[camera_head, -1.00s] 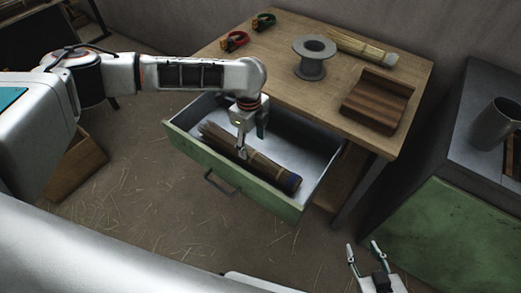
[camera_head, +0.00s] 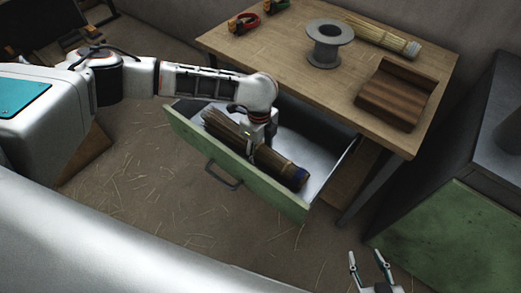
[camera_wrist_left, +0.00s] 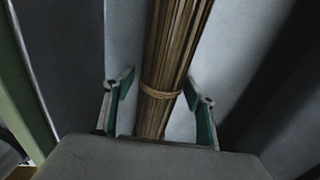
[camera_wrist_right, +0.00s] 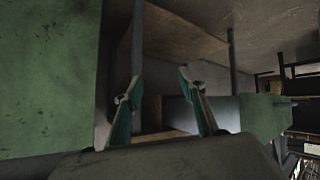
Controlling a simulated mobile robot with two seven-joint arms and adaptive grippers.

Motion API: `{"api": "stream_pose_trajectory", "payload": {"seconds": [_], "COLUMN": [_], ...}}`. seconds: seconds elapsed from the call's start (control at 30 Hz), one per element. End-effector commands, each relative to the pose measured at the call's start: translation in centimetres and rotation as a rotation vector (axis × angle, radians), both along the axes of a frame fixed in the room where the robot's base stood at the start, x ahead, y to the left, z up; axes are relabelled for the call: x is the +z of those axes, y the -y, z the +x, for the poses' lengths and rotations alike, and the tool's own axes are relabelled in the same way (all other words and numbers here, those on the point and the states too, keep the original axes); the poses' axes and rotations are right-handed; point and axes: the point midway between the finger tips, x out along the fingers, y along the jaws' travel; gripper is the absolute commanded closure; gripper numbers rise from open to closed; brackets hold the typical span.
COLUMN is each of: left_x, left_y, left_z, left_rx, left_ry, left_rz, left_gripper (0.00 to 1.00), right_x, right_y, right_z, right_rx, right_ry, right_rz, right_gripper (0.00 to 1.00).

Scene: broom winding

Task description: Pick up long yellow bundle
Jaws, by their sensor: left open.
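A long brownish-yellow bundle (camera_head: 232,133) of straw stalks, with a dark blue band at its right end, lies in the open drawer. My left gripper (camera_head: 258,145) is over the middle of this bundle. In the left wrist view the open left gripper (camera_wrist_left: 159,82) has one finger on each side of the bundle (camera_wrist_left: 178,40), near a tied band, with gaps to both fingers. A paler yellow bundle (camera_head: 382,37) lies at the back of the table. My right gripper (camera_head: 364,257) is open and empty at the lower right, away from the drawer.
The green-fronted drawer (camera_head: 275,190) stands out from the wooden table (camera_head: 265,60). On the table are a grey spool (camera_head: 325,55), a brown wooden block (camera_head: 397,95) and red-handled and green-handled tools. A green cabinet (camera_head: 440,230) stands at the right.

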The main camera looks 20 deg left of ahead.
Motion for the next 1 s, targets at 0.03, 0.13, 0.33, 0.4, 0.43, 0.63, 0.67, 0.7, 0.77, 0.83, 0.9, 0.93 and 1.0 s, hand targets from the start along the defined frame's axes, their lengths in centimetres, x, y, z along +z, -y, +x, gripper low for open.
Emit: {"api": "stream_pose_trajectory", "payload": {"seconds": [0.03,0.13,0.33,0.4,0.43,0.63,0.67,0.7,0.77,0.83,0.9,0.93,1.0], "left_x": [0.2,0.3,0.3,0.3,0.3,0.5,0.8,1.2,2.1,3.5,5.3,6.1,8.1], "left_y": [0.0,0.0,0.0,0.0,0.0,0.0,0.0,0.0,0.0,0.0,0.0,0.0,0.1], "left_z": [0.1,0.1,0.1,0.1,0.1,0.1,0.1,0.2,0.3,0.3,0.4,0.4,0.4], "left_rx": [0.000,0.000,0.000,0.000,0.000,0.000,0.000,0.000,0.000,0.000,0.000,0.000,-0.002], "left_ry": [0.003,0.004,0.003,0.003,0.003,0.003,0.004,0.005,0.009,0.011,0.015,0.015,0.015], "left_rz": [0.000,0.000,0.000,0.000,0.000,0.000,0.000,0.000,0.000,-0.002,-0.001,-0.001,-0.002], "left_gripper": [0.44,0.50,0.88,0.91,0.91,0.91,0.91,0.91,0.91,0.91,0.91,0.91,0.91], "right_x": [0.4,0.6,0.3,0.2,0.2,0.2,0.3,0.4,0.6,0.8,0.8,1.0,1.5], "right_y": [0.0,0.0,0.0,0.0,0.0,0.0,0.0,0.0,0.0,0.1,0.2,0.2,0.1], "right_z": [0.3,0.5,0.5,0.4,0.4,0.3,0.3,0.3,0.3,0.2,0.0,0.0,0.1], "right_rx": [0.000,0.001,0.002,0.004,0.003,0.004,0.004,0.004,0.003,0.003,0.001,-0.001,-0.004], "right_ry": [0.008,0.013,0.011,0.009,0.008,0.006,0.006,0.007,0.008,0.006,0.000,0.000,0.004], "right_rz": [0.001,0.001,-0.001,-0.002,-0.002,-0.002,-0.002,-0.002,-0.002,-0.004,-0.005,-0.003,0.003], "right_gripper": [0.60,0.60,0.60,0.60,0.60,0.60,0.60,0.60,0.60,0.60,0.60,0.60,0.60]}}
